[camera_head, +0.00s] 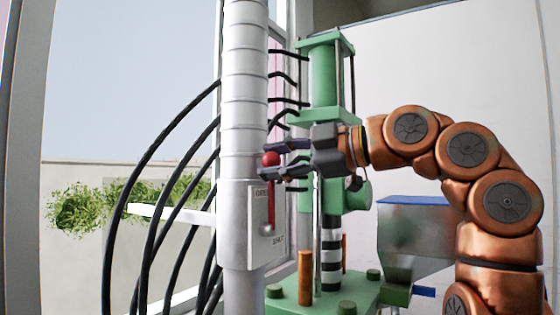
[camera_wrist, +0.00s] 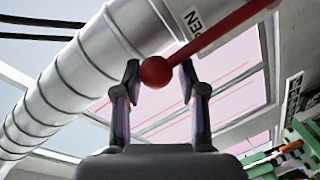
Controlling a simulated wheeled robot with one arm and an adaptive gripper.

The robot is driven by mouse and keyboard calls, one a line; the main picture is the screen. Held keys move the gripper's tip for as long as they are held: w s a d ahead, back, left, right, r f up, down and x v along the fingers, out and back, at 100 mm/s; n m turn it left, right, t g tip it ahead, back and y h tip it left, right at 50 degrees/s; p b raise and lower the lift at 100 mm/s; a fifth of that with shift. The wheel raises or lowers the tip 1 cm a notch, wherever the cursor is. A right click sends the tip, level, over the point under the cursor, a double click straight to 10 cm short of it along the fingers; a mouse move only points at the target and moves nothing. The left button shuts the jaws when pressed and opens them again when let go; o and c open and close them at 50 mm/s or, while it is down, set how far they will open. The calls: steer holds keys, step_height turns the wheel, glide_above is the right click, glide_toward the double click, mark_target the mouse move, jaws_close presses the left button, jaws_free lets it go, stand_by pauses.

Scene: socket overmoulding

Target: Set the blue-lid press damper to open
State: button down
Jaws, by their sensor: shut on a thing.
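The damper is a red lever (camera_head: 271,208) with a red ball knob (camera_head: 271,159), on a white plate (camera_head: 258,252) fixed to the silver duct (camera_head: 243,110). The lever stands upright, its knob above the OPEN mark at the plate's top; SHUT is marked at the bottom. My gripper (camera_head: 267,162) reaches in from the right, shut on the knob. In the wrist view the knob (camera_wrist: 156,72) sits between the two fingertips (camera_wrist: 159,68), and the lever (camera_wrist: 225,32) runs to the upper right past the OPEN lettering. The green press (camera_head: 323,75) stands behind with a blue-lidded hopper (camera_head: 415,235) beside it.
Several black hoses (camera_head: 165,150) curve left of and behind the duct. The press base (camera_head: 330,292) carries an orange post (camera_head: 305,275) and a black-and-white striped column (camera_head: 331,250). A window with greenery (camera_head: 85,207) is at the left.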

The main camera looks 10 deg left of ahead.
steer(key=c, duration=0.6)
jaws_free()
steer(key=shift+f, duration=0.15)
steer(key=shift+c, duration=0.2)
steer(key=shift+d, duration=0.1)
steer(key=shift+d, duration=0.25)
steer(key=v, duration=1.1)
steer(key=shift+r, duration=0.2)
steer(key=shift+d, duration=0.15)
